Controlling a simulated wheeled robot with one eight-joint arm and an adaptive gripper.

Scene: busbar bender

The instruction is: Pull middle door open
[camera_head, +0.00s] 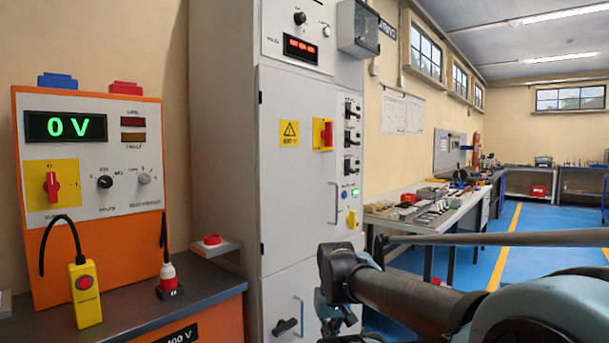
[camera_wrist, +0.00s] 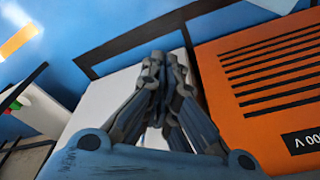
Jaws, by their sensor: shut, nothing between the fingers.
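The tall grey cabinet (camera_head: 225,130) stands left of centre in the head view. Its middle door (camera_head: 285,190) looks closed, flush with the front, with a yellow warning label (camera_head: 289,133). A vertical bar handle (camera_head: 336,203) is on the door's right side. My gripper (camera_wrist: 165,62) shows in the wrist view with its fingers together and nothing between them. It is apart from the middle door's handle. In the head view my arm crosses the lower right, and I cannot make out the fingertips there.
Below is a lower door (camera_head: 290,285) with its own handle (camera_head: 299,316). An orange control box (camera_head: 90,200) stands on a dark bench (camera_head: 140,310) at left. The wrist view shows an orange vented panel (camera_wrist: 255,75). A workbench (camera_head: 425,218) with parts stands behind; blue floor (camera_head: 545,225) is open at right.

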